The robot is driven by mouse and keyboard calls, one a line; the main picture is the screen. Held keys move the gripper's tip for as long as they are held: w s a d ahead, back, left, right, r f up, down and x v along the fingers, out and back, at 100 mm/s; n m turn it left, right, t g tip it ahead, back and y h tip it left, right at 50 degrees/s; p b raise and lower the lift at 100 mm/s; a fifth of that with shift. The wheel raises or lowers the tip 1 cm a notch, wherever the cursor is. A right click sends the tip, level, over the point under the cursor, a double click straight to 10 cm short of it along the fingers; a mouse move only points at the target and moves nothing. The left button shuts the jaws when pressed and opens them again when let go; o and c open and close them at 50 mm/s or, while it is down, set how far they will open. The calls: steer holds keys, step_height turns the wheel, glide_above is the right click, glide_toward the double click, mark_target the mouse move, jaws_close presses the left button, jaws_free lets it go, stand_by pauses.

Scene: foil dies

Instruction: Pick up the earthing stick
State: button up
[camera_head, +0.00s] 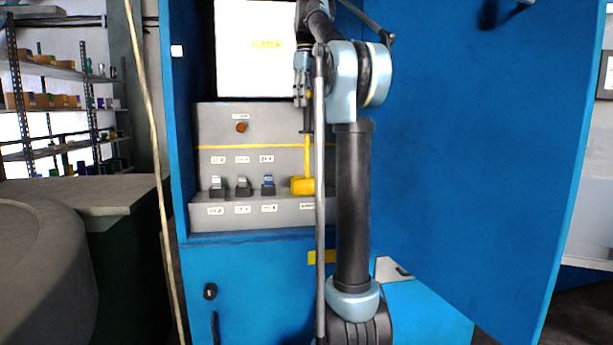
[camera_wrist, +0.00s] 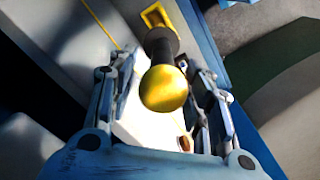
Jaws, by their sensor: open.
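The earthing stick appears to be the upright yellow rod with a black grip (camera_head: 307,150) at the right of the grey panel. Its lower end meets a yellow block (camera_head: 302,185). In the wrist view its round yellow knob (camera_wrist: 163,88) faces the camera, with the black grip beyond it and a yellow square bracket (camera_wrist: 155,16) at the far end. My gripper (camera_head: 301,98) is over the stick's top and open. In the wrist view its fingers (camera_wrist: 168,72) stand on either side of the knob and grip, with gaps visible. The head view hides the knob.
The blue cabinet (camera_head: 250,285) surrounds the grey panel (camera_head: 250,130), which has several small labelled switches (camera_head: 242,186). Its open blue door (camera_head: 460,150) stands to the right. A thin tan pole (camera_head: 150,120) stands at left, by a grey counter (camera_head: 95,193).

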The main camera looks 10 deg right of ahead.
mark_target(307, 119)
steer(key=shift+s+f, duration=0.1)
steer(key=shift+f, duration=3.45)
steer(key=shift+d, duration=0.1)
jaws_close()
